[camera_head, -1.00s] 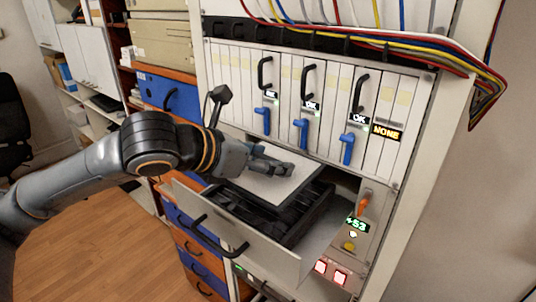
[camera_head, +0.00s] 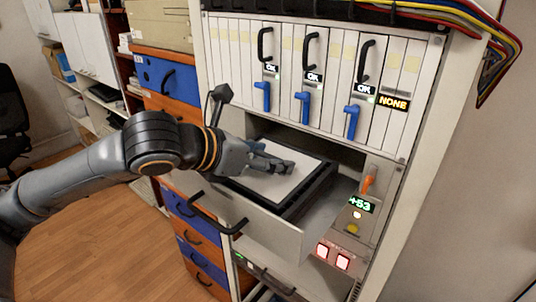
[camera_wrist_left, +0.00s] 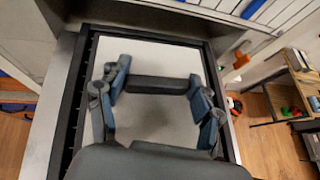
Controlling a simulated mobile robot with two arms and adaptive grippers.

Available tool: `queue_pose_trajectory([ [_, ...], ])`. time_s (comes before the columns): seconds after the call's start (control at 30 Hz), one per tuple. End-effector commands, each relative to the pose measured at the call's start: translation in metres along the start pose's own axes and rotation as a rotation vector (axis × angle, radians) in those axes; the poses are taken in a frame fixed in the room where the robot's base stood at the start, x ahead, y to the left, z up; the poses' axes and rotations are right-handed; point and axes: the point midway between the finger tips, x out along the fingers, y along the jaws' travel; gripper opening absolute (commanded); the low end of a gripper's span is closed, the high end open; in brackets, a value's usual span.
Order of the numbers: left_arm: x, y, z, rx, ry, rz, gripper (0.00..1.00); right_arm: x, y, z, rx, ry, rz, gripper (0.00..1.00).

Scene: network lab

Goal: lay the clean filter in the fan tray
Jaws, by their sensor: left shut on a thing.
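The clean filter (camera_head: 268,181), a flat pale panel, lies within the black frame of the open fan tray (camera_head: 275,232). In the left wrist view the filter (camera_wrist_left: 155,118) fills most of the picture, with the tray's dark rim (camera_wrist_left: 76,105) around it. My left gripper (camera_head: 283,166) is over the filter's far part and shut on it. In the left wrist view the fingers (camera_wrist_left: 158,105) stand apart over the pale panel; the exact contact is hard to see. Whether the filter rests fully on the tray I cannot tell. My right gripper is not in view.
The tray sticks out of the rack below several card modules with blue levers (camera_head: 303,108). A panel with an orange switch (camera_head: 368,185) and a green +53 display (camera_head: 362,205) is right of the tray. Blue and orange drawers (camera_head: 174,98) stand at the left.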

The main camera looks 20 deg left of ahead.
Motion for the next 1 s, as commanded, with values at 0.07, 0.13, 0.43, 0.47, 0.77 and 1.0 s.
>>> queue_pose_trajectory([
  [0.07,0.0001,-0.0003,-0.0004,0.000,0.001,-0.001,0.32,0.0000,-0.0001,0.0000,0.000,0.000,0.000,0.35],
  [0.13,0.0000,-0.0003,-0.0004,0.000,0.001,-0.001,0.32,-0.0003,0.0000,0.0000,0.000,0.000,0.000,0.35],
  [0.43,-0.0012,-0.0004,-0.0006,0.000,0.003,0.000,0.32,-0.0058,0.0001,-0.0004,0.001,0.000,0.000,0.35],
  [0.47,-0.0013,-0.0004,-0.0007,0.000,0.003,0.000,0.32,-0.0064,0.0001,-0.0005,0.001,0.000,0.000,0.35],
  [0.77,-0.0014,-0.0005,-0.0019,0.000,0.002,0.000,0.32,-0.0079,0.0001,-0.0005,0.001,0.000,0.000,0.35],
  [1.0,-0.0014,-0.0006,-0.0020,0.000,0.003,-0.001,0.92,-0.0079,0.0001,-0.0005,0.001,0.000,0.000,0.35],
])
